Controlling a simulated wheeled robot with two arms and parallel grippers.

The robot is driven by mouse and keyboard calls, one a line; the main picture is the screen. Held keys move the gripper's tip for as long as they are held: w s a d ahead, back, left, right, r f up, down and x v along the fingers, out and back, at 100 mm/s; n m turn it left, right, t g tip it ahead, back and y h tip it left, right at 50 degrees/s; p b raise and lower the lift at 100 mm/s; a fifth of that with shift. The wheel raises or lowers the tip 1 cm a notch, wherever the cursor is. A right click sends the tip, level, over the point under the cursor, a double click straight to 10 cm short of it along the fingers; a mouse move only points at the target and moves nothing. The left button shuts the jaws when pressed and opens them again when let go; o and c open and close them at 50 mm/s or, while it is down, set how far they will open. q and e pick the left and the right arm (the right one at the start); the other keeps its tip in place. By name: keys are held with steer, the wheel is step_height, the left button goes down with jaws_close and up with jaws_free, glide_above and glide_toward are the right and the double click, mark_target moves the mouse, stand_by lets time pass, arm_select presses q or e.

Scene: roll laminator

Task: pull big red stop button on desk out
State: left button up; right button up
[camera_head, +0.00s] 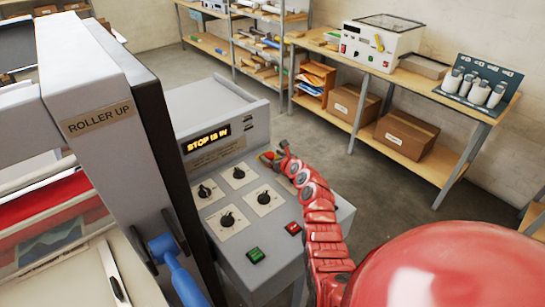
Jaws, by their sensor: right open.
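The grey control desk (262,215) stands in the middle of the view. Its lit display (208,138) reads "STOP IS IN". At the desk's upper right, a small patch of red and yellow, seemingly the stop button (267,155), shows beside my right gripper's tip. My right gripper (279,153) is at the end of the red arm reaching up from the bottom right. It is open, close to the button; I cannot tell whether it touches. The gripper and wrist hide part of the button. My left gripper is not in view.
Several black knobs (228,219), a green button (255,255) and a small red button (293,228) are on the desk. The tall "ROLLER UP" housing (95,90) and a blue lever (172,262) stand left. A bench (405,82) with boxes stands behind; floor between is clear.

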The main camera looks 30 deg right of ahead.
jaws_close()
stand_by(1.3)
